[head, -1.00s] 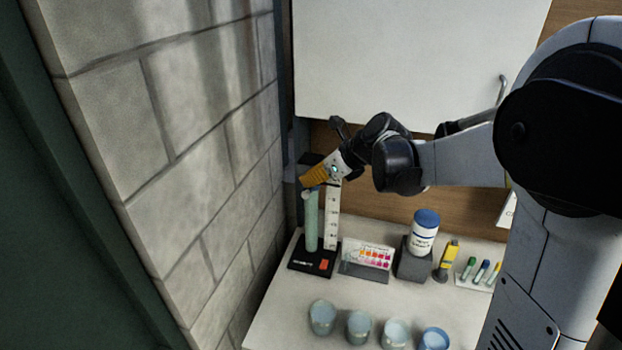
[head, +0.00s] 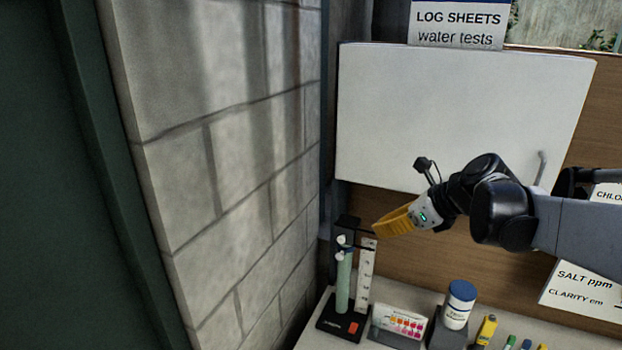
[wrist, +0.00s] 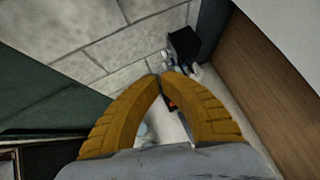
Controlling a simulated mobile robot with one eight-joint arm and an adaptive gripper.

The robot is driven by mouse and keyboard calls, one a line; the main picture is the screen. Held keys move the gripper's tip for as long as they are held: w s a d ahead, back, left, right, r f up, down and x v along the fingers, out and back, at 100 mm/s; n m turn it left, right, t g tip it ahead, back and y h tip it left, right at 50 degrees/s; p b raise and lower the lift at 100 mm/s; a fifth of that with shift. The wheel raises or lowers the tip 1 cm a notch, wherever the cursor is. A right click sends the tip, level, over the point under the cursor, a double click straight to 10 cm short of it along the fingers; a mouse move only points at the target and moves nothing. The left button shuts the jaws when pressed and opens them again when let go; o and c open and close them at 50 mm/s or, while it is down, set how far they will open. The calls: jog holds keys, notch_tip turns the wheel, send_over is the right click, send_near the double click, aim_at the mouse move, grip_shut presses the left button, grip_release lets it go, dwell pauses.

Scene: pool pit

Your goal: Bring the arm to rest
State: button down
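My gripper (head: 377,231) has yellow fingers and hangs in the air, up and to the right of the top of a tall green tube (head: 343,280) in the head view. In the wrist view, the two fingertips (wrist: 162,77) meet or nearly meet, with nothing seen held between them. The tube stands upright on a black base (head: 338,323), beside a white scale strip (head: 366,270).
A colour chart (head: 400,322), a blue-lidded white jar (head: 458,305) and a yellow item (head: 486,330) stand on the counter. A white cabinet (head: 450,115) is behind and above my gripper. A block wall (head: 230,180) bounds the left.

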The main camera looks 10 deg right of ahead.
jog(key=s+a+f+n+h+b, duration=0.2)
jog(key=s+a+f+n+b, duration=0.1)
jog(key=s+f+n+b, duration=0.6)
jog(key=s+a+f+n+h+b, duration=0.3)
jog(key=s+f+n+b, duration=0.6)
jog(key=f+n, duration=0.7)
jog(key=s+n, duration=0.3)
jog(key=shift+a+h, duration=0.2)
jog(key=shift+h, duration=0.1)
